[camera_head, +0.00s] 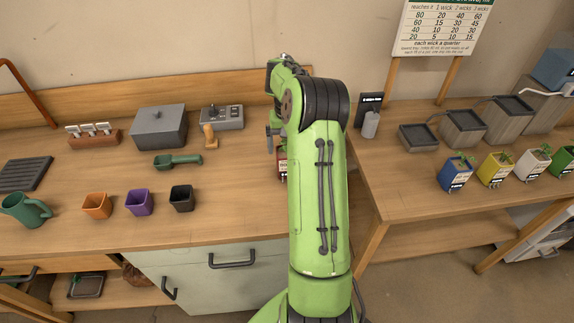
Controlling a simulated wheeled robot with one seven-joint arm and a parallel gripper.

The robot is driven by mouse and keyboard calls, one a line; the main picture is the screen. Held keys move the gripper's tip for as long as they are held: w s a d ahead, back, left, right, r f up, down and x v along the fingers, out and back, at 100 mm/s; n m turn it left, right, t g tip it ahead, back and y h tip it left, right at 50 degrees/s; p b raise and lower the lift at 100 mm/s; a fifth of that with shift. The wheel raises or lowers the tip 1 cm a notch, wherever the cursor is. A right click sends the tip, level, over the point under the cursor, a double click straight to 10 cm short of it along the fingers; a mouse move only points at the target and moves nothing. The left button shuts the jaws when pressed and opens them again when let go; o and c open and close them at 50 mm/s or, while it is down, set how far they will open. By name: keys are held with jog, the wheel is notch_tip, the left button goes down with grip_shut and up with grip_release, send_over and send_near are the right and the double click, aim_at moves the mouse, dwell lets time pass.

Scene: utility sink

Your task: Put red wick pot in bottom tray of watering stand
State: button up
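A red pot-like thing (282,168) with a pale label is at the right end of the left bench. It is mostly hidden behind my green arm, so I cannot tell whether it is held. My gripper (272,142) is just above and beside it, also mostly hidden by the arm; its fingers cannot be made out. The watering stand is on the right bench, with grey trays on stepped wooden blocks. Its lowest tray (418,145) is at the left end and looks empty.
Blue (455,178), yellow (494,174), white (533,165) and green (562,162) plant pots line the right bench's front. A dark tag (369,122) stands left of the lowest tray. Orange, purple and black pots (181,200) stand on the left bench. A gap separates the benches.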

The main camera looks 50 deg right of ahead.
jog(key=f, duration=0.3)
jog(key=f+b, duration=0.1)
jog(key=f, duration=0.1)
jog(key=shift+w+f, duration=0.25)
jog(key=shift+c, duration=0.2)
jog(key=shift+r, duration=0.1)
jog(key=c, duration=1.3)
jog(key=shift+o, duration=0.2)
notch_tip(320, 180, up, 10)
jog(key=shift+r+p, duration=0.1)
jog(key=shift+p, duration=1.1)
